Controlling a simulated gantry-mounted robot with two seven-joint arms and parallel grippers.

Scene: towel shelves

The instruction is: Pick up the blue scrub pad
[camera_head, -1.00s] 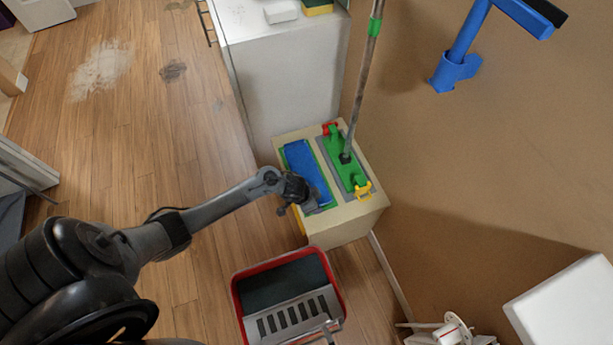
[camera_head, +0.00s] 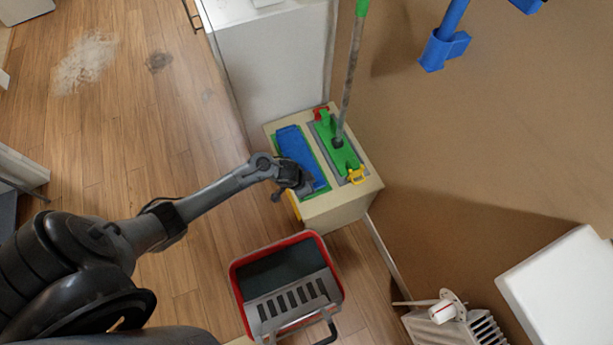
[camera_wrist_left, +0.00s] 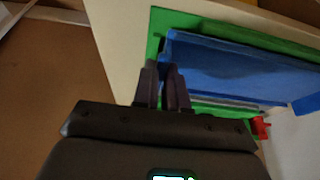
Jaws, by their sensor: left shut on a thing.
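The blue scrub pad (camera_head: 296,148) is a long flat blue piece above a green-rimmed tray on top of a beige box, left of the green mop head. My left gripper (camera_head: 303,184) is at the pad's near end. In the left wrist view the gripper's fingers (camera_wrist_left: 163,85) are shut on the edge of the blue pad (camera_wrist_left: 225,65). The pad looks slightly raised and skewed over the green rim (camera_wrist_left: 200,22). The fingers hide the gripped edge. My right gripper is not in view.
The green mop head (camera_head: 337,146) with its upright pole stands on the beige box (camera_head: 345,206). A red-rimmed bucket (camera_head: 236,290) sits on the floor in front. A white cabinet (camera_head: 270,85) stands behind, and a brown wall is to the right. The floor at left is open.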

